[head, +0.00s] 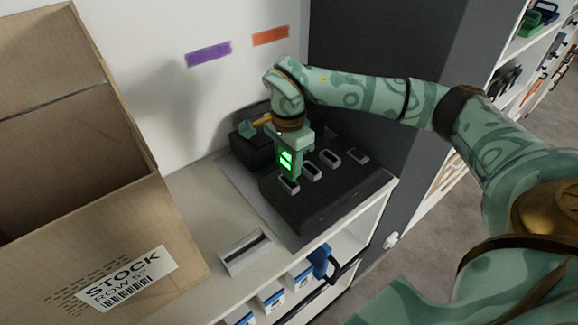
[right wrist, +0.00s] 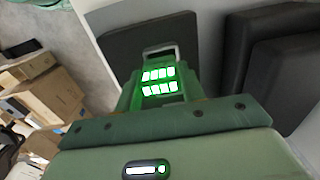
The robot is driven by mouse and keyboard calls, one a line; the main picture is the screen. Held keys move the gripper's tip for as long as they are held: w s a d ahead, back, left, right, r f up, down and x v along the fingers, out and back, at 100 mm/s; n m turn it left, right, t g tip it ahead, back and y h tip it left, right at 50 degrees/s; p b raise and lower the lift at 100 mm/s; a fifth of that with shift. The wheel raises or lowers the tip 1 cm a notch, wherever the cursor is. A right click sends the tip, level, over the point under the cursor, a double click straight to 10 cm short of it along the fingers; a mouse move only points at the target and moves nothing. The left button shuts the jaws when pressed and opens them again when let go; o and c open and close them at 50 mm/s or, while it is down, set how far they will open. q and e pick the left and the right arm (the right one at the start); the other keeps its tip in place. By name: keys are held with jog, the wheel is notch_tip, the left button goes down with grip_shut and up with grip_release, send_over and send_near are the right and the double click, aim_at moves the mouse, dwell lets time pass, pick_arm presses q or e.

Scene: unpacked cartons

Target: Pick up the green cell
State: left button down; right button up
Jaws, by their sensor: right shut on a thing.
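The green cell (head: 286,161) glows bright green over the front-left slot of a black dock (head: 315,215) on the white shelf. My right gripper (head: 291,163) points down and is shut on the green cell. In the right wrist view, the lit panel of the green cell (right wrist: 159,81) shows between the fingers, with a grey slot rim beyond it. I cannot tell whether the cell's lower end is still inside the slot. My left gripper is not in view.
Several grey-rimmed slots (head: 330,158) line the dock's top. A black block (head: 250,150) stands behind it. A large open carton (head: 90,215) is at left. A dark grey panel (head: 400,45) rises behind my right arm.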

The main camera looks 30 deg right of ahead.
jog(key=s+a+r+p, duration=0.1)
jog(key=s+a+r, duration=0.8)
jog(key=s, duration=0.1)
